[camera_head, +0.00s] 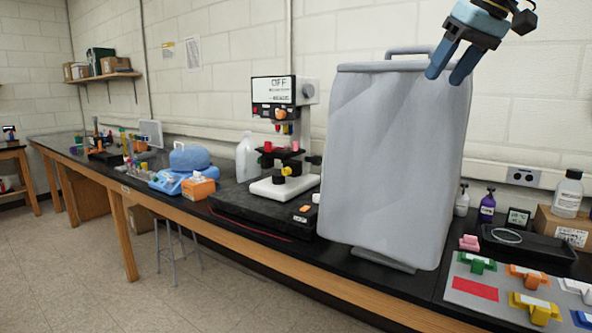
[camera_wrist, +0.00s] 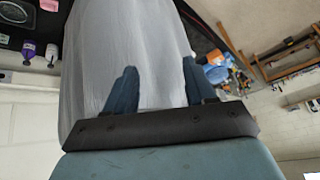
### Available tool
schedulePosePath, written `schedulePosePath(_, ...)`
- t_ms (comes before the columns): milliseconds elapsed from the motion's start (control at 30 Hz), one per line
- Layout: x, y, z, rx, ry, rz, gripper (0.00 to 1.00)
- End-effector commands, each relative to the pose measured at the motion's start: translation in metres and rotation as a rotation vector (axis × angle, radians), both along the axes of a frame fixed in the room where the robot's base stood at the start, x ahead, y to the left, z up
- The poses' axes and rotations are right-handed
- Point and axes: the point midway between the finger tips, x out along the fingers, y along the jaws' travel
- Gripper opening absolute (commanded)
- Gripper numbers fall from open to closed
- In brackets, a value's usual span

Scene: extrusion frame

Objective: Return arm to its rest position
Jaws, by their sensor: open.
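My gripper (camera_head: 448,74) is at the top right of the head view, pointing down with two blue fingers apart and nothing between them. Its fingertips overlap the upper right edge of a tall grey container (camera_head: 395,165) that stands on the bench; I cannot tell whether they touch it. In the wrist view, my gripper (camera_wrist: 158,78) shows both fingers spread, with the grey container (camera_wrist: 105,50) filling the view beyond them. Most of my arm is outside the head view.
A black bench (camera_head: 260,252) runs along the wall. A white and black microscope-like device (camera_head: 285,185) stands left of the container. A board with coloured parts (camera_head: 475,290), a purple bottle (camera_head: 487,208) and a cardboard box (camera_head: 560,226) are to its right.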

Motion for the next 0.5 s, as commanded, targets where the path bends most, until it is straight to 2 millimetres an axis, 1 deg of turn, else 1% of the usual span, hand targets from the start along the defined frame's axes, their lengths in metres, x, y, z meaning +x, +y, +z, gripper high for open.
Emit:
schedulePosePath(33,-0.011,0.009,-0.019,-0.005,0.015,-0.025,0.55)
schedulePosePath(167,-0.036,0.022,-0.071,-0.027,0.043,-0.11,0.55)
schedulePosePath(200,-0.044,0.026,-0.088,-0.034,0.05,-0.134,0.55)
schedulePosePath(267,-0.057,0.031,-0.113,-0.048,0.058,-0.166,0.55)
schedulePosePath(300,-0.066,0.034,-0.131,-0.057,0.061,-0.187,0.55)
schedulePosePath(367,-0.079,0.038,-0.157,-0.071,0.062,-0.217,0.55)
schedulePosePath(400,-0.088,0.041,-0.174,-0.08,0.062,-0.234,0.55)
schedulePosePath(467,-0.102,0.044,-0.2,-0.094,0.061,-0.257,0.55)
schedulePosePath(500,-0.11,0.045,-0.216,-0.102,0.059,-0.27,0.55)
